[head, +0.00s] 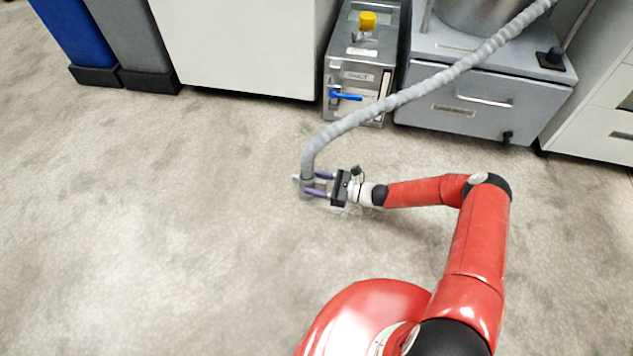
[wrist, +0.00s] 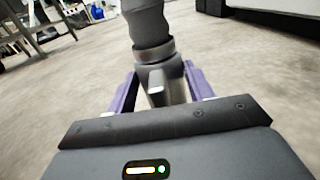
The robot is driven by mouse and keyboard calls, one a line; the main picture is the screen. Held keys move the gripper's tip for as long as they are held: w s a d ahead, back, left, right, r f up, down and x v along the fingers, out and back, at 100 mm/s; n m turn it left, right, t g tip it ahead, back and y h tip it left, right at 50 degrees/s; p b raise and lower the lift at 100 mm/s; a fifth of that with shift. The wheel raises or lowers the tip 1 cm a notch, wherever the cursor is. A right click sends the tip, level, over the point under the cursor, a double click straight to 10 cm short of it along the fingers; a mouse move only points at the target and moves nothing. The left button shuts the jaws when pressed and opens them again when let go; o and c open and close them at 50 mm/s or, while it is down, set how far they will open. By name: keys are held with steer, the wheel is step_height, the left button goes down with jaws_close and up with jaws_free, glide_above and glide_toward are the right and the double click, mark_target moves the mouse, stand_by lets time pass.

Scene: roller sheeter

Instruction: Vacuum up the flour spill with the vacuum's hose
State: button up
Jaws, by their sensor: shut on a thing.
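My gripper (head: 318,186) is shut on the end of the grey ribbed vacuum hose (head: 400,98). The hose runs from the upper right of the head view down to the jaws, and its end piece hangs close above the floor. In the wrist view the hose end (wrist: 172,75) stands between the purple fingers of my gripper (wrist: 160,88). The vacuum itself cannot be made out for certain. Some faint whitish marks (head: 352,211) show on the floor just below my gripper; I cannot tell whether they are flour. The hose mouth is not clearly visible.
A grey machine with a blue-handled valve and yellow knob (head: 357,75) stands behind the hose. A grey drawer unit (head: 470,105) is to its right, a white cabinet (head: 240,45) to its left. Blue (head: 75,30) and grey bins stand at the far left. The pale mottled floor (head: 140,220) is clear.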

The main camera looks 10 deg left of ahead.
steer(key=shift+f+b, duration=0.5)
steer(key=shift+f, duration=0.35)
steer(key=shift+d+r, duration=0.1)
steer(key=shift+d, duration=0.35)
steer(key=shift+s+d+p, duration=0.2)
steer(key=shift+d+p, duration=0.8)
steer(key=shift+d, duration=5)
steer(key=shift+s+d+b, duration=0.1)
steer(key=shift+d+b, duration=0.8)
steer(key=shift+d, duration=2.45)
step_height(320, 180, up, 9)
steer(key=p, duration=0.5)
steer(key=shift+p, duration=0.3)
